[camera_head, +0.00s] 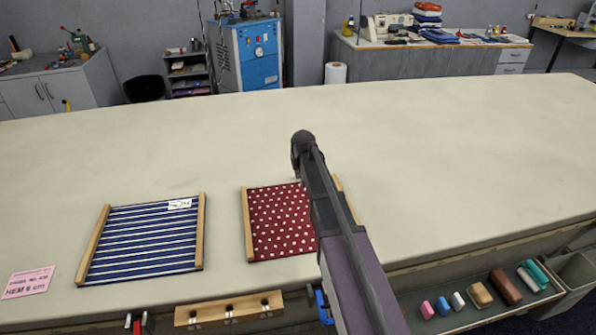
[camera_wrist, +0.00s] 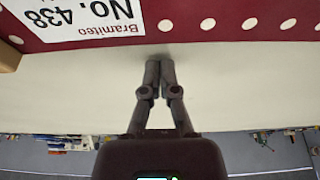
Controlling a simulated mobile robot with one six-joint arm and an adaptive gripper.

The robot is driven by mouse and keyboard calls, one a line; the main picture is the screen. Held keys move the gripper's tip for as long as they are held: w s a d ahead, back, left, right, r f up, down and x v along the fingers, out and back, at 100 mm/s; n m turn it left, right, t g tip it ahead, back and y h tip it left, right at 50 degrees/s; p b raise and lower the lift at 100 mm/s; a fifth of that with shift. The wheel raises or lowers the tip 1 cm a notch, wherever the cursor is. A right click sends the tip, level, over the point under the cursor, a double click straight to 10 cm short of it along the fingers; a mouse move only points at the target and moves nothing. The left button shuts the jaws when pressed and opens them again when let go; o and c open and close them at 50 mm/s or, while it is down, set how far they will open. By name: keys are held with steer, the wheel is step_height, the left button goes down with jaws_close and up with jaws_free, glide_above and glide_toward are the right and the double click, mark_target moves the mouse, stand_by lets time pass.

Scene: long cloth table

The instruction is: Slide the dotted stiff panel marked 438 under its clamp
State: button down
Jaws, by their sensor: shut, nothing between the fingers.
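The dark red panel with white dots (camera_head: 280,222) lies flat on the cloth table between two wooden strips. My arm covers its right part in the head view. In the wrist view its edge (camera_wrist: 225,25) crosses the top, with a white label reading "No. 438" (camera_wrist: 85,18) upside down. My gripper (camera_wrist: 160,65) is shut and empty, its fingertips just short of the panel's edge; I cannot tell if they touch. In the head view the fingertips are hidden behind my arm. I cannot make out for certain which part is the clamp.
A blue striped panel (camera_head: 140,240) lies left between wooden strips (camera_head: 93,246). A pink card (camera_head: 28,282) reads "HEM 6 cm". A wooden block with holes (camera_head: 229,309) is at the front edge. Several coloured blocks (camera_head: 506,286) lie front right. The table's back and right (camera_head: 470,150) are clear.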

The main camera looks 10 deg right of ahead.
mark_target(304, 193)
steer(key=shift+s, duration=0.55)
steer(key=s, duration=0.8)
steer(key=shift+w, duration=0.2)
